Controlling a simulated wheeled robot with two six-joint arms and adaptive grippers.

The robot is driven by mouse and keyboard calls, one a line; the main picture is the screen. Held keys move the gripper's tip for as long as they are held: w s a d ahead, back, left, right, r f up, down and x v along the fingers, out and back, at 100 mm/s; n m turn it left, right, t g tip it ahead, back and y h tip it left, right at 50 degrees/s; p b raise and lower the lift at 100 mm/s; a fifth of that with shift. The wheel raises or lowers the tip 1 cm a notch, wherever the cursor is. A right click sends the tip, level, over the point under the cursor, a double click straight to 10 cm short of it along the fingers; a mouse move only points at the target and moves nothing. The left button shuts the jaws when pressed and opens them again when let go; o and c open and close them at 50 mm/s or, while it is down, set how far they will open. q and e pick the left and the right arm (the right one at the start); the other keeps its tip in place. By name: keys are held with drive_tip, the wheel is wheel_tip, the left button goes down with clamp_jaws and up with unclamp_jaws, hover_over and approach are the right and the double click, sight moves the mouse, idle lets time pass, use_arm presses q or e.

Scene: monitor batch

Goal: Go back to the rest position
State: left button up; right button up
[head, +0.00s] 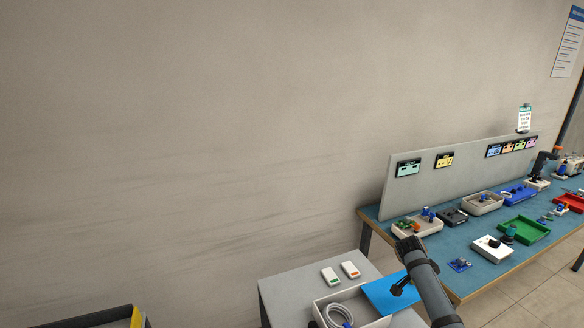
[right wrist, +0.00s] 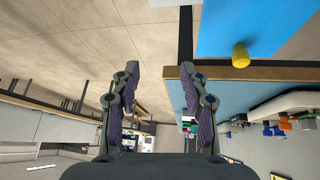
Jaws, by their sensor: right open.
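My right gripper (right wrist: 160,82) shows in the right wrist view with its two dark fingers spread apart and nothing between them. Beyond the gap is the floor, and a blue surface with a wooden edge (right wrist: 255,73) lies to the right. In the head view a grey arm of mine rises from the lower right, in front of the workbench (head: 482,268); its fingertips cannot be made out there. My left gripper is not seen in either view.
A side table (head: 290,287) holds a green-marked device (head: 331,277), an orange-marked device (head: 350,270), a bin with a coiled hose (head: 337,314) and a blue panel (head: 385,293). The workbench carries a green tray (head: 524,230) and several parts. A yellow knob (right wrist: 240,56) is near the right gripper's view.

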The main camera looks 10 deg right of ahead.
drive_tip(key=s+a+f+n, duration=0.1)
drive_tip(key=a, duration=0.1)
drive_tip(key=s+a+f+n+t, duration=0.1)
drive_tip(key=a+f+n, duration=0.1)
drive_tip(key=a, duration=0.1)
drive_tip(key=s+a+f+n, duration=0.1)
drive_tip(key=a+n, duration=0.1)
drive_tip(key=shift+a+f+y, duration=0.25)
drive_tip(key=shift+f+y, duration=0.15)
drive_tip(key=s+a+r+n+t+y, duration=0.1)
drive_tip(key=s+a+n+t+y, duration=0.1)
drive_tip(key=s+a+n, duration=0.65)
drive_tip(key=s+a+r+n+t+y, duration=0.15)
drive_tip(key=s+a+n, duration=0.35)
drive_tip(key=s+a, duration=0.55)
wheel_tip(320, 180, down, 26)
drive_tip(key=s+d+g, duration=0.1)
drive_tip(key=s+d, duration=0.1)
drive_tip(key=s+d+f+g+y, duration=0.1)
drive_tip(key=s+f, duration=1.5)
drive_tip(key=s, duration=0.2)
drive_tip(key=shift+f, duration=0.2)
drive_tip(key=shift+d+m+g, duration=0.15)
drive_tip(key=shift+m+g, duration=0.1)
